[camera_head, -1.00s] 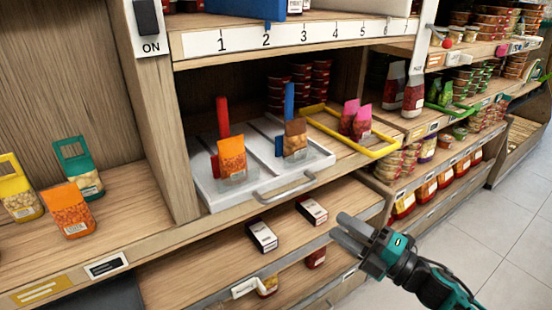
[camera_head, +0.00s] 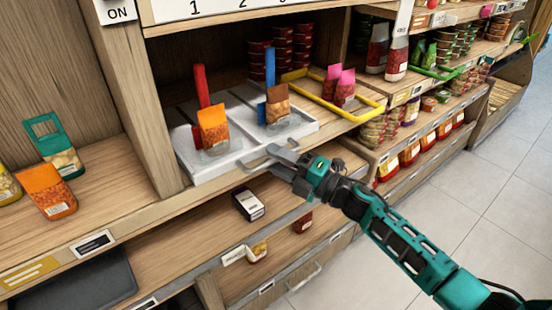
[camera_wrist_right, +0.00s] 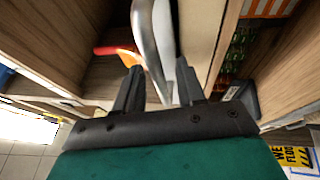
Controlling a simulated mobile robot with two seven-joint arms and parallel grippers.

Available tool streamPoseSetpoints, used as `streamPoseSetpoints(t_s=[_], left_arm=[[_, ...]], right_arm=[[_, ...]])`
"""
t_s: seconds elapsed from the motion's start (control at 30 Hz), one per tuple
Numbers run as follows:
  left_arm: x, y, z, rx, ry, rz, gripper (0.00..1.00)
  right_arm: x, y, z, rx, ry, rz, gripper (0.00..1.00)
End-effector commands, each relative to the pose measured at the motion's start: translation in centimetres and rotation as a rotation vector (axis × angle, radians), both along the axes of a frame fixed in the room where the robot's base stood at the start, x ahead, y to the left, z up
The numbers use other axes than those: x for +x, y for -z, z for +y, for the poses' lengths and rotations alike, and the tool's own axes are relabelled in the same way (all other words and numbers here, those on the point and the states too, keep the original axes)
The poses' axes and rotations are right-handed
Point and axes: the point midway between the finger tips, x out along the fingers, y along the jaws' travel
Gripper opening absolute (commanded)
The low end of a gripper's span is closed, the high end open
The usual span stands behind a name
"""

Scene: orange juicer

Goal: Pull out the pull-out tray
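The white pull-out tray (camera_head: 188,160) sits on the shelf of the middle compartment, its front at the shelf edge. It carries an orange pouch (camera_head: 213,126) and a brown pouch (camera_head: 278,104), with a red divider (camera_head: 202,86) and a blue divider (camera_head: 270,66). Its grey handle (camera_head: 250,164) is on the front. My right gripper (camera_head: 271,157) is at the handle's right part. In the right wrist view the fingers are apart, and the curved handle (camera_wrist_right: 148,40) runs into the gap between them; contact is not clear. My left gripper is not in view.
A yellow frame (camera_head: 362,112) with pink pouches lies right of the tray. A lower shelf holds a dark box (camera_head: 248,204) below the handle. A wooden post (camera_head: 140,110) stands left of the tray. Open tiled floor (camera_head: 470,210) lies to the right.

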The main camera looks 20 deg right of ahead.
Motion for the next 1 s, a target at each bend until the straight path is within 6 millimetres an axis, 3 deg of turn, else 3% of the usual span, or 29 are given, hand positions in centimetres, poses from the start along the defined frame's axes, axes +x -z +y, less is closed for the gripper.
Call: streamPoseSetpoints(t_s=[0.33,0.73,1.0], left_arm=[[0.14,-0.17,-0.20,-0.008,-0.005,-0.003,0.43],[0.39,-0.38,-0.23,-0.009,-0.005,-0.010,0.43],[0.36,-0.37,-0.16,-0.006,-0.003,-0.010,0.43]], right_arm=[[0.34,-0.09,0.33,0.000,0.000,0.000,0.39],[0.31,-0.08,0.30,0.000,0.000,0.000,0.02],[0.31,-0.07,0.29,0.000,0.000,0.000,0.00]])
